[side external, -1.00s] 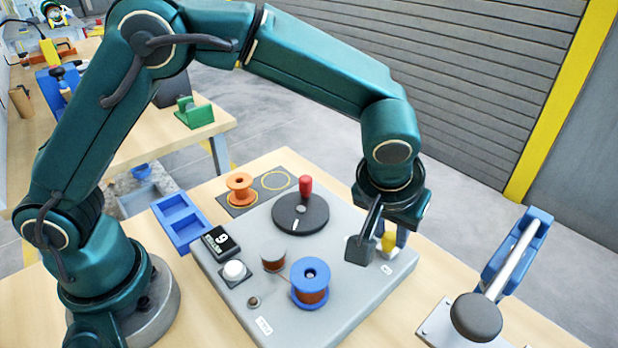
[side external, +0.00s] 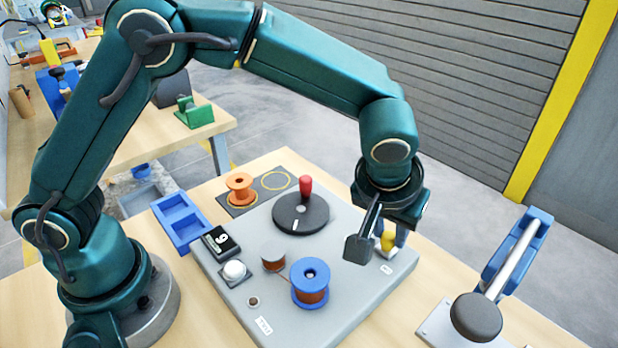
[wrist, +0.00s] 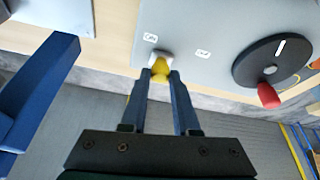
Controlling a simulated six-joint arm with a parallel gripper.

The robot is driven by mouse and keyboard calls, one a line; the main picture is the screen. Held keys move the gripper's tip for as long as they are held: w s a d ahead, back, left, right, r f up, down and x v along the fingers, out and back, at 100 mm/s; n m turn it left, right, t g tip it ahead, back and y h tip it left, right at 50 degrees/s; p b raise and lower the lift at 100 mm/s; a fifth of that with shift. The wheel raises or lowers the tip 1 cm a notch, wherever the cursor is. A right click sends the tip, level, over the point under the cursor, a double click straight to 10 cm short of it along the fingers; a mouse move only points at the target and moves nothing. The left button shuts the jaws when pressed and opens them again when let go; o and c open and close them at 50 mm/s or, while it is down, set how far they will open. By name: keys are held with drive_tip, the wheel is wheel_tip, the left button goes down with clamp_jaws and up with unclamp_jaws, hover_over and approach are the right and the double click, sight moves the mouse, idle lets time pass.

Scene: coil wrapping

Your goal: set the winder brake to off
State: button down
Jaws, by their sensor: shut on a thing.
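The winder (side external: 345,300) is a grey plate on the wooden table. Its brake is a yellow-tipped lever (side external: 388,241) on a small white base near the plate's right edge. My gripper (wrist: 161,80) is shut on the yellow lever tip, one blue finger on each side, in the wrist view. Two small white labels lie on the plate near the lever base; their print is too small to read. In the side view a dark flat part of my gripper hides some of the lever and its base.
A black crank disc (side external: 300,214) with a red knob stands on the plate. A blue spool (side external: 310,284) of copper wire, a counter (side external: 218,242) and a white button (side external: 234,270) are also there. A blue-armed device (side external: 510,255) stands at the right.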

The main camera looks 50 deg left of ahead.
sight(372, 232)
drive_tip(key=shift+a, duration=1.8)
drive_tip(key=c, duration=0.7)
unclamp_jaws()
drive_tip(key=shift+o, duration=0.2)
drive_tip(key=v, duration=0.5)
drive_tip(key=shift+r, duration=0.1)
